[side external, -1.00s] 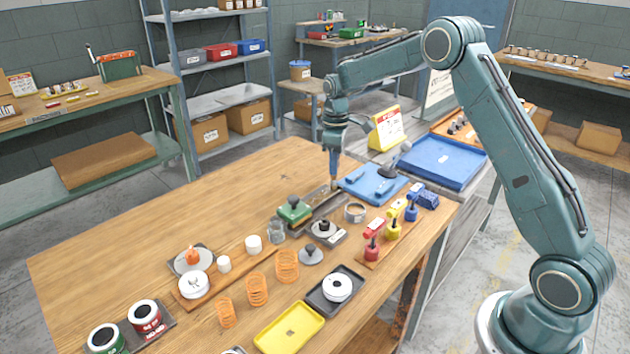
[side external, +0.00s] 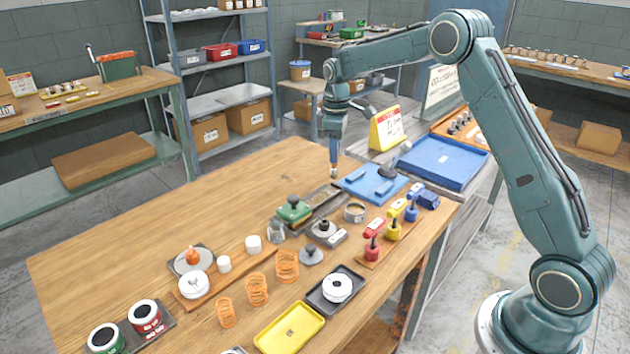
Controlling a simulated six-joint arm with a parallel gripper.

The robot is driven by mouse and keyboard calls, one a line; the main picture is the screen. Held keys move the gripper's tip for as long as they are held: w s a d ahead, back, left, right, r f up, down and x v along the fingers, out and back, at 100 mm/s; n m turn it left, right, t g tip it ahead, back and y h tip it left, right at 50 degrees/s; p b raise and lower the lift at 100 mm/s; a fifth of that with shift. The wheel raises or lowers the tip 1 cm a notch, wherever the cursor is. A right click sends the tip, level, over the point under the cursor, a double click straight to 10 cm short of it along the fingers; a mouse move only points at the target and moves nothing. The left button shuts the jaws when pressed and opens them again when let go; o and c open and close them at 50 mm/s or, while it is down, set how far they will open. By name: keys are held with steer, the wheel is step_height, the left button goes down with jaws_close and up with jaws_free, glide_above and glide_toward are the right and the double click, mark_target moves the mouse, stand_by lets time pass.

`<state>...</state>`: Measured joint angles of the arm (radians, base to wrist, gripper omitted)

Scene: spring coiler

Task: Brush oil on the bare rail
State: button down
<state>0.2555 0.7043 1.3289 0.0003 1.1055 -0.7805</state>
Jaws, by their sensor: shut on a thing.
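The rail (side external: 326,196) is a dark grey track on the wooden table, running diagonally away from the camera. A green block with a knob (side external: 294,211) sits at its near end; the far stretch is bare. My gripper (side external: 333,174) points down above the far end of the rail, with a small gap showing below it. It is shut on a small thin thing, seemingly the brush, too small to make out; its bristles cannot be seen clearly. A small glass jar (side external: 276,232) stands by the near end of the rail. Whether oil lies on the rail cannot be told.
A blue mat (side external: 372,184) lies right of the rail. A round open tin (side external: 355,212) and red, yellow and blue bottles (side external: 393,231) stand nearby. Orange springs (side external: 257,290) and a yellow tray (side external: 289,328) are in front. The table's left part (side external: 190,218) is clear.

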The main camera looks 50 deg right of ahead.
steer(key=shift+r, duration=1.8)
steer(key=a, duration=1)
steer(key=shift+a+f, duration=0.3)
steer(key=shift+f, duration=0.1)
steer(key=shift+f, duration=0.2)
steer(key=shift+f, duration=2.5)
steer(key=shift+f, duration=0.45)
steer(key=shift+d, duration=0.25)
steer(key=shift+d, duration=0.65)
